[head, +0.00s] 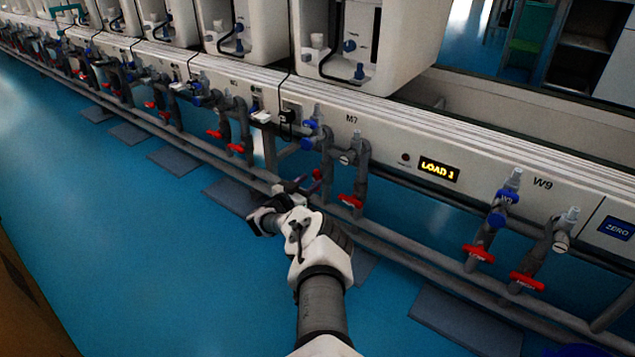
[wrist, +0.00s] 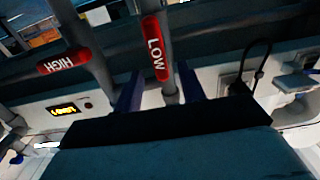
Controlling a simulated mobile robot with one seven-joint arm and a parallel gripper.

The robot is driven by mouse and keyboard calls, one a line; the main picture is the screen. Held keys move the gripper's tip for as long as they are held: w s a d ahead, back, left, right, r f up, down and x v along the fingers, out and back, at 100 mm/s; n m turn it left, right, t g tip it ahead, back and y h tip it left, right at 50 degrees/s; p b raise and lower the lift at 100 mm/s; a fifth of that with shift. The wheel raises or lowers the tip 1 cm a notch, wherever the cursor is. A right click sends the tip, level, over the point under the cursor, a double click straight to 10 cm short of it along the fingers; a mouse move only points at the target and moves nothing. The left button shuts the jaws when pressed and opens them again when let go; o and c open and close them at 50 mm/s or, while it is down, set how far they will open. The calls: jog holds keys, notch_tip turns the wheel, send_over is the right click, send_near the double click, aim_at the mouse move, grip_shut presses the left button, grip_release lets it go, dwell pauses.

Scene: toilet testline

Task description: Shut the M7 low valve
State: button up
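The M7 low valve has a red handle marked LOW (wrist: 154,48), which runs lengthwise along its grey pipe in the wrist view. In the head view the low handle (head: 317,175) is small and partly hidden by my gripper (head: 300,186). In the wrist view my gripper (wrist: 158,72) is open, with one dark finger on each side of the low pipe, near the lower end of the handle. I cannot tell whether the fingers touch it. The red HIGH handle (wrist: 63,62) lies across the neighbouring pipe; it also shows in the head view (head: 350,201).
The M7 label (head: 352,119) is on the white bench front above the pipes. A lit LOAD display (head: 439,169) is to its right. The W9 valves with red handles (head: 478,253) stand further right. Long grey pipes (head: 400,241) run low along the bench. The blue floor is clear at left.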

aim_at(314, 179)
jog(key=b+x, duration=0.1)
jog(key=x, duration=0.1)
jog(key=b+x, duration=0.1)
jog(key=x, duration=0.1)
jog(key=shift+w+f, duration=0.1)
jog(key=shift+f, duration=0.1)
jog(key=shift+w+d+r+b, duration=0.2)
jog(key=shift+w+d+b, duration=0.1)
jog(key=shift+w, duration=0.15)
jog(key=shift+c, duration=0.3)
grip_shut()
